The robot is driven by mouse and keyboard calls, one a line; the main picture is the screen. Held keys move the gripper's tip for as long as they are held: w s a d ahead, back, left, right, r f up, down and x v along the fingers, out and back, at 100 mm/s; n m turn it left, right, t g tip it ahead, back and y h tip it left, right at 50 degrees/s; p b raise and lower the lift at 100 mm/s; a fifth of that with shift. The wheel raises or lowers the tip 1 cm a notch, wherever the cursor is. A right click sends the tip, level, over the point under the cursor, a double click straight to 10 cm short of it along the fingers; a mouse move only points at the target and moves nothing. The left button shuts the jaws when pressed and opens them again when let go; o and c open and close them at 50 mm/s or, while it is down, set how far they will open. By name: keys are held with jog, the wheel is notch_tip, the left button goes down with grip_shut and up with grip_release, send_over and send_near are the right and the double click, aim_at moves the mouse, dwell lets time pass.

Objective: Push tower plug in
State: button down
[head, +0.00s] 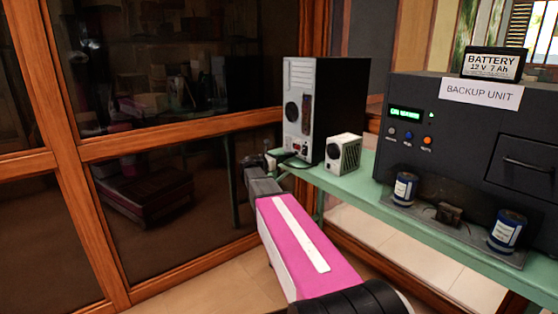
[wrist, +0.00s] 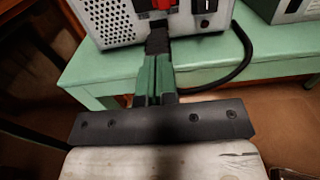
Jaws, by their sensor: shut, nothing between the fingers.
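The computer tower (head: 297,95) stands on the green bench with its grey back panel facing me. The lower panel of the tower also shows at the top of the wrist view (wrist: 118,24), with a red part and a black switch. A black plug (wrist: 157,42) sits at that panel, in line with my fingertips; how deep it sits I cannot tell. Its black cable (wrist: 243,55) curves off to the right. My gripper (wrist: 155,78) is shut and empty, its green fingers pointing at the plug's back end. Whether they touch it is unclear. In the head view my gripper (head: 264,162) is left of the tower's base.
A small white box (head: 343,154) stands right of the tower on the green bench (head: 355,185). A large dark backup unit (head: 465,140) carries a battery (head: 492,65). Blue cans (head: 405,188) stand before it. A wood-framed glass wall (head: 180,135) closes the left.

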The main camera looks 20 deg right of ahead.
aim_at(287, 154)
jog(key=shift+x, duration=1.8)
jog(key=shift+w, duration=0.1)
jog(key=v, duration=1.4)
jog(key=s+f+m+g+y, duration=0.4)
jog(key=s+f+m+y, duration=0.55)
jog(key=s+f, duration=0.7)
jog(key=s+a+f+m+g+y, duration=0.2)
jog(key=s+a+f+m+y, duration=0.5)
jog(key=m, duration=0.5)
jog(key=s+a+f, duration=0.2)
jog(key=s, duration=0.1)
jog(key=shift+s+a+f, duration=0.25)
jog(key=shift+s+a, duration=0.1)
jog(key=shift+s, duration=0.05)
